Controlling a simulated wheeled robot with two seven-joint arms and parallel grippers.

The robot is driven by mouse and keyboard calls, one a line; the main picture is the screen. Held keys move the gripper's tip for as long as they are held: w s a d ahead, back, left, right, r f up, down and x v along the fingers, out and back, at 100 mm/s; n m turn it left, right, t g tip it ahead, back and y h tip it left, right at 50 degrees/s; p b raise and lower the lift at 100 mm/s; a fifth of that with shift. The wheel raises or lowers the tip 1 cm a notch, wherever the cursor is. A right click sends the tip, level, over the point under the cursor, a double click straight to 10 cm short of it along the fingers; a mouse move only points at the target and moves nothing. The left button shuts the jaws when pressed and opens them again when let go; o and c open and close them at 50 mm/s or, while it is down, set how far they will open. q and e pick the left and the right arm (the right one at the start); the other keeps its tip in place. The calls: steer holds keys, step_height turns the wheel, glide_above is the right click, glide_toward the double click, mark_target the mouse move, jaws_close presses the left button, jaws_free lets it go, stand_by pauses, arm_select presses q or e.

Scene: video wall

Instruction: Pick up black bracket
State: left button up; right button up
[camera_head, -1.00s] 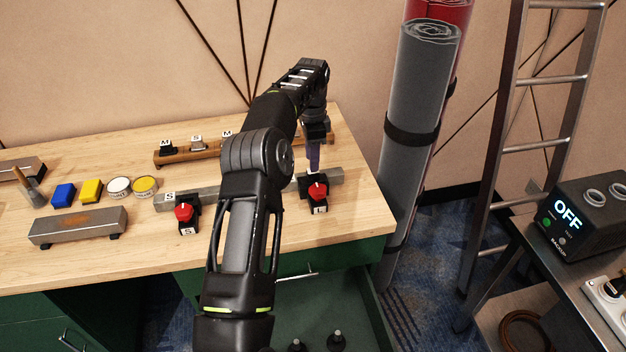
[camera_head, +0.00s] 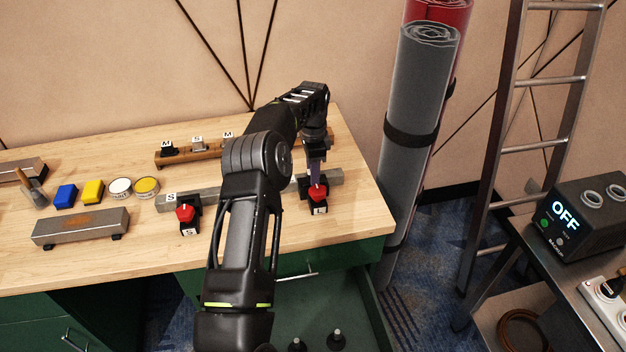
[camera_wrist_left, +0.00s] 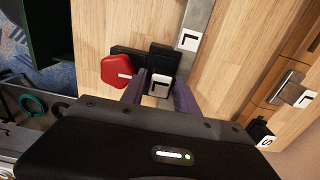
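A black bracket (camera_head: 308,192) with a red knob (camera_head: 318,191) and an L label sits at the right end of the grey metal bar (camera_head: 336,177) on the workbench. My left gripper (camera_head: 316,176) points down right over it, hiding part of it. In the left wrist view the purple fingertips (camera_wrist_left: 158,92) are apart, one on each side of the black bracket (camera_wrist_left: 163,57); contact is unclear. The red knob (camera_wrist_left: 117,71) is beside the left finger. A similar black bracket (camera_head: 189,228) with a red knob and an S label is farther left. My right gripper is not in view.
A wooden rail (camera_head: 184,158) with labelled pieces lies behind the bar. A grey block (camera_head: 80,228), blue and yellow blocks and two round tins are at left. An open green drawer (camera_head: 330,300) is in front. Rolled tubes (camera_head: 420,90) stand beyond the bench's right edge.

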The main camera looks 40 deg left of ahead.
arm_select(q)
steer(key=shift+c, duration=0.4)
jaws_close()
step_height(320, 180, up, 4)
steer(key=shift+w+b, duration=0.1)
steer(key=shift+b, duration=0.45)
step_height(320, 180, up, 5)
steer(key=p, duration=0.3)
steer(key=shift+r, duration=0.2)
steer(key=shift+r+p, duration=0.4)
steer(key=shift+p, duration=0.2)
steer(key=shift+f, duration=0.1)
